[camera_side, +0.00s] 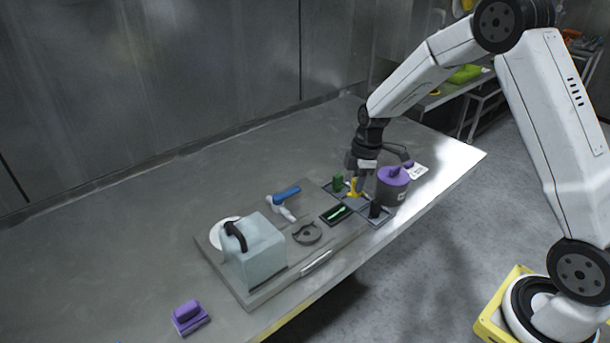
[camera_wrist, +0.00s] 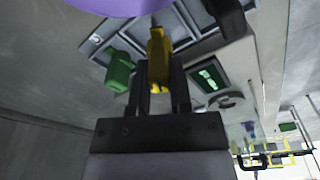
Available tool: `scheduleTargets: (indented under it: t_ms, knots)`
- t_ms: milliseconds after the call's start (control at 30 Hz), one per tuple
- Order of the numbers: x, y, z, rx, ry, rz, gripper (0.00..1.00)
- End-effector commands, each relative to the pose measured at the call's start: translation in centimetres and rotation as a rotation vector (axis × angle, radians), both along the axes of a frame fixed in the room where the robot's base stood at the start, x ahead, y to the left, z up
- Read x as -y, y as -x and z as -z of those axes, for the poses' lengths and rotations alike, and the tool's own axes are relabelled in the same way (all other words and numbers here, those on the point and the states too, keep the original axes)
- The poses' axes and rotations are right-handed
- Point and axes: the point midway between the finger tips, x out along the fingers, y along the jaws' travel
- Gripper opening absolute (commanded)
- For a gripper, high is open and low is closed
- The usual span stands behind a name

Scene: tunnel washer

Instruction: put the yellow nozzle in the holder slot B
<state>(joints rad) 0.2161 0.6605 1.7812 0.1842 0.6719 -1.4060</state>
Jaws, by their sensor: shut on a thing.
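The yellow nozzle (camera_side: 354,188) is small and upright at the holder (camera_side: 378,219), a grey plate at the right end of the work board. My gripper (camera_side: 357,176) is above the holder, fingers pointing down, shut on the yellow nozzle. In the wrist view the nozzle (camera_wrist: 158,60) sits between the two fingers (camera_wrist: 160,92). I cannot read the slot letters or tell whether the yellow nozzle is seated in a slot.
A purple-lidded container (camera_side: 393,185) stands close to my gripper on the right. A green-lit display (camera_side: 336,214), a blue-handled valve (camera_side: 286,193) and a pale blue box (camera_side: 254,255) are on the board. A purple block (camera_side: 189,317) lies at the front left. The left table is clear.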

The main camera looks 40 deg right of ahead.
Motion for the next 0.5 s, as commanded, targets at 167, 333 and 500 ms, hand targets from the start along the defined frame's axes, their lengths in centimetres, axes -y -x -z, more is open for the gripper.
scheduleTargets:
  t_ms: [167, 333, 500]
  knots:
    - [0.01, -0.01, 0.00, 0.000, 0.000, 0.000, 0.00]
    - [0.00, 0.00, 0.19, 0.000, 0.000, 0.000, 0.00]
    - [0.01, -0.02, 0.53, 0.001, 0.000, 0.000, 0.00]
